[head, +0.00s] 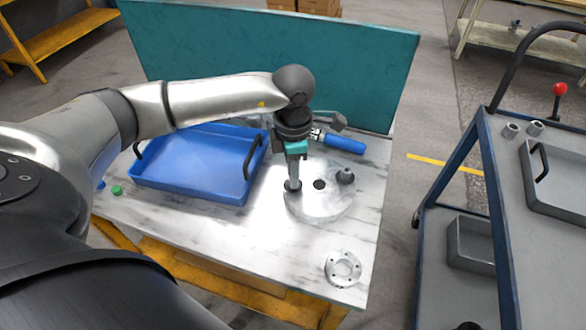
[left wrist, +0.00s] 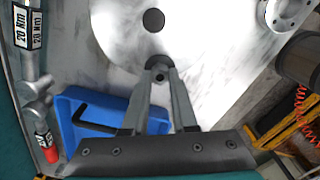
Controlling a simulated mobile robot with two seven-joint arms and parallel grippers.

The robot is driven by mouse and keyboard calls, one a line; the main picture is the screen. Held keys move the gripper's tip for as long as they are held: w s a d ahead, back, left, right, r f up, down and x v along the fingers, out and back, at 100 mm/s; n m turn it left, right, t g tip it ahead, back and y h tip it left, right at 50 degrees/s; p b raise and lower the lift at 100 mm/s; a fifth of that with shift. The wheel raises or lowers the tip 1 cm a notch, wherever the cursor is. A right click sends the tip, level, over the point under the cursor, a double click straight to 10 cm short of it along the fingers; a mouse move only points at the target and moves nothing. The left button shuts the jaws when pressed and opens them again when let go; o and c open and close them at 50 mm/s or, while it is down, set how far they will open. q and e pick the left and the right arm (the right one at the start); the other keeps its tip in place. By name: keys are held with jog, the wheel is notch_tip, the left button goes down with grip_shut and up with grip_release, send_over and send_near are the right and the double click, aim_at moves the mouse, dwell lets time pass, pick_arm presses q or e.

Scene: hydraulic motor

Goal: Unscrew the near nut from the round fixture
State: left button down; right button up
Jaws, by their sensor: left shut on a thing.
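My left gripper (head: 293,184) points down at the disc's left side, shut on another dark nut. In the left wrist view, the fingertips (left wrist: 158,66) close around this small dark nut (left wrist: 160,75), low over the pale fixture (left wrist: 118,30). The fingers hide most of the nut, and I cannot tell whether it is still on its thread. My right gripper is not in view.
A blue tray (head: 187,185) stands left of the fixture. A blue-handled tool (head: 345,143) lies behind it. A pale flange ring (head: 343,268) lies at the front right. A green cap (head: 117,190) is at the left. A teal panel (head: 260,55) closes the back; a cart (head: 550,230) stands right.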

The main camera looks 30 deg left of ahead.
pick_arm(q)
jog(key=shift+n, duration=0.5)
jog(key=n+p, duration=0.1)
jog(key=n, duration=0.3)
jog(key=shift+n, duration=0.3)
jog(key=c, duration=1)
grip_release()
jog(key=shift+o, duration=0.4)
jog(key=shift+r, duration=0.1)
